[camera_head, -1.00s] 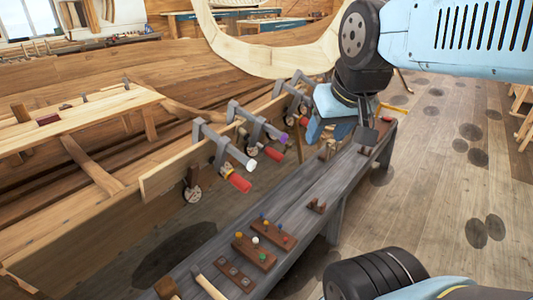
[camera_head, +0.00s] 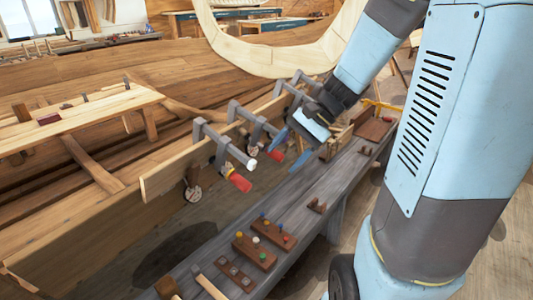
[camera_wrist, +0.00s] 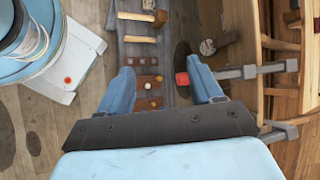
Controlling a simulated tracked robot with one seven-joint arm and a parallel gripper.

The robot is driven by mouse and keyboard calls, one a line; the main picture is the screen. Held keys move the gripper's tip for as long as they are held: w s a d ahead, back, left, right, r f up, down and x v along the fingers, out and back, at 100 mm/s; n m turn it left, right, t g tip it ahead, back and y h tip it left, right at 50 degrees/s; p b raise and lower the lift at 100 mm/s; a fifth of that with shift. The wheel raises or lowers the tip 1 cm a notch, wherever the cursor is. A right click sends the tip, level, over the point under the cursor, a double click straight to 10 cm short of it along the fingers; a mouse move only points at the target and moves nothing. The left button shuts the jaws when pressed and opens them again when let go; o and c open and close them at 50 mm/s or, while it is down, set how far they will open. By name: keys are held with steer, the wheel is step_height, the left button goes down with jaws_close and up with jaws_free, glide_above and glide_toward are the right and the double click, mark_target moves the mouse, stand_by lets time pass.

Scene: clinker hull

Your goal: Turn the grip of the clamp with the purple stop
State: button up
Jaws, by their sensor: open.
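Several grey clamps hold a plank along the hull. The middle clamp (camera_head: 238,110), which showed the purple stop earlier, has a red grip (camera_head: 272,153); its stop is now hidden behind my gripper. The nearest clamp (camera_head: 205,130) has a white stop (camera_head: 252,163) and a red grip (camera_head: 238,182). My gripper (camera_head: 288,150) is open and empty, its blue fingers just right of the middle clamp's grip, over the bench side. In the wrist view my gripper (camera_wrist: 162,66) has a red grip end (camera_wrist: 182,79) near its right finger; I cannot tell which clamp it belongs to.
A grey bench (camera_head: 215,240) runs beside the hull, with peg boards (camera_head: 255,250) and mallets (camera_head: 210,288) at its near end. The far clamp (camera_head: 285,90) is close behind my gripper. A wooden tray (camera_head: 375,130) lies at the bench's far end.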

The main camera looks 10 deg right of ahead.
steer(key=w+d+f+m+t+y, duration=0.1)
steer(key=w+f+m+y, duration=0.3)
steer(key=w+m, duration=0.15)
steer(key=m+t, duration=1.2)
steer(key=m, duration=0.1)
glide_toward(273, 156)
steer(key=shift+y, duration=0.3)
steer(key=x, duration=0.3)
steer(key=w+d+f+x, duration=0.1)
steer(key=x, duration=0.7)
steer(key=shift+w+d+f, duration=0.2)
steer(key=shift+d+f, duration=0.05)
steer(key=shift+f, duration=0.05)
steer(key=shift+c, duration=0.3)
steer(key=c, duration=0.9)
steer(key=shift+a, duration=0.2)
steer(key=shift+d, duration=0.15)
